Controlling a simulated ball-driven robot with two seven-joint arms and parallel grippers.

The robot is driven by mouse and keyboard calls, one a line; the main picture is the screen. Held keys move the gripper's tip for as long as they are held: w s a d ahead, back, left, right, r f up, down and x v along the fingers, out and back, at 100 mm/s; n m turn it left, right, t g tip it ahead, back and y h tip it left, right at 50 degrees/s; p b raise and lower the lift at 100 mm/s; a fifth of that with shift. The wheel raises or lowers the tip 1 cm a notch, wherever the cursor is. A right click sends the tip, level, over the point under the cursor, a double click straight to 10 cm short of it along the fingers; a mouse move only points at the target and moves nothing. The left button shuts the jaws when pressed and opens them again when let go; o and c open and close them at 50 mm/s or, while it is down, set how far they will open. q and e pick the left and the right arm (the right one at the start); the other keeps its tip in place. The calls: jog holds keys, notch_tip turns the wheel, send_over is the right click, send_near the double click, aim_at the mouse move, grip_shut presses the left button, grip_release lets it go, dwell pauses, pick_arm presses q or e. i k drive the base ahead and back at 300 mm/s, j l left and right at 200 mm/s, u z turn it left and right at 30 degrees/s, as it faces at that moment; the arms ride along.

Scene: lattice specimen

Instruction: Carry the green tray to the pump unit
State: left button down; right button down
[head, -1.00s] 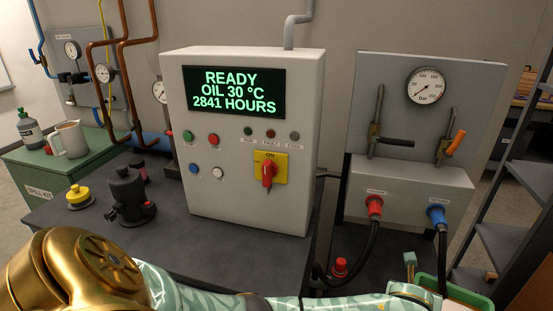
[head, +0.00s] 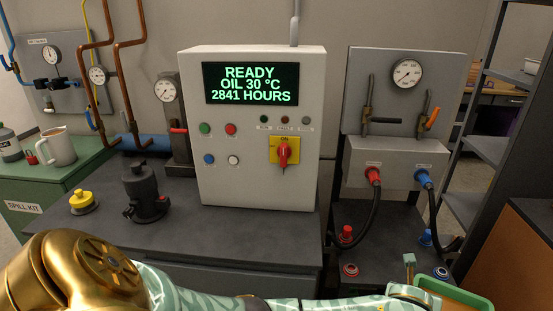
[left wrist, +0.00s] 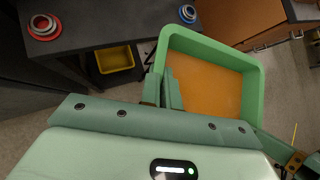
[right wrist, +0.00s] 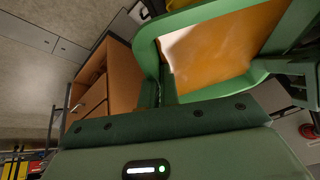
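The green tray (head: 464,292) shows only in part at the lower right of the head view. In the left wrist view the tray (left wrist: 214,46) has raised green walls and an orange-brown floor that looks empty. My left gripper (left wrist: 163,84) has its fingers on either side of the tray's near wall. My right gripper (right wrist: 162,88) grips the tray wall (right wrist: 196,18) in the right wrist view and is outside the head view. The tray is in the air. The pump unit appears to be the grey control box (head: 258,180), reading READY, on a dark bench.
A gauge panel (head: 385,92) with red and blue hoses stands right of the box. A black fitting (head: 143,195) and yellow cap (head: 83,202) stand on the dark bench (head: 225,225). A shelf rack (head: 470,205) and wooden cabinet (head: 515,250) are at right.

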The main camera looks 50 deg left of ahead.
aim_at(253, 233)
jog(key=k+j+u, duration=0.2)
jog(key=u, duration=0.25)
jog(key=k+j+u, duration=0.3)
jog(key=u, duration=0.15)
